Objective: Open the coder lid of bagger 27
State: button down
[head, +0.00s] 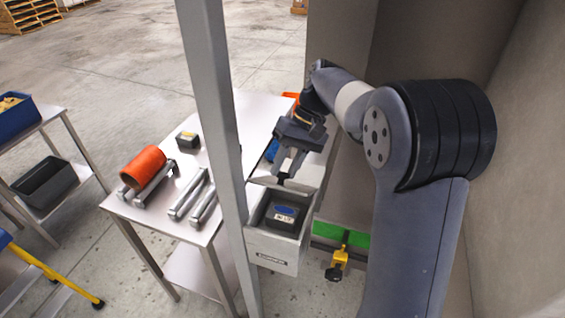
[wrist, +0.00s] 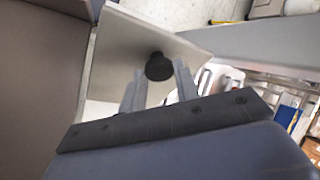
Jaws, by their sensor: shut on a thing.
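The coder is a pale grey box (head: 271,254) beside the grey post in the head view. Its top is uncovered, and a black cassette with a blue and white label (head: 286,215) shows inside. The pale coder lid (head: 312,174) stands raised at the back of the box; it also fills the upper middle of the wrist view (wrist: 125,45). My gripper (head: 284,177) is at the lid. In the wrist view its fingers (wrist: 158,82) are shut on the lid's round black knob (wrist: 159,66). Any bagger number is not readable.
A grey post (head: 218,110) stands close left of the coder. A steel table (head: 130,205) behind it carries an orange roll (head: 143,167), metal bars and a small black box (head: 188,140). A yellow-black clamp (head: 338,263) hangs below right. A wall (head: 525,180) bounds the right.

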jog(key=shift+w+d+r+g+y, duration=0.3)
jog(key=shift+w+g, duration=0.2)
jog(key=shift+w, duration=0.2)
jog(key=shift+w+d+r+g+y, duration=0.15)
jog(key=shift+w+d+r+g, duration=0.1)
jog(key=shift+w+g, duration=0.35)
jog(key=shift+w+d+r+g+y, duration=0.2)
jog(key=shift+w+r+g+y, duration=0.15)
jog(key=shift+w, duration=0.45)
jog(key=c, duration=1.1)
grip_release()
jog(key=shift+o, duration=0.2)
jog(key=shift+s+f, duration=0.1)
jog(key=shift+s, duration=0.05)
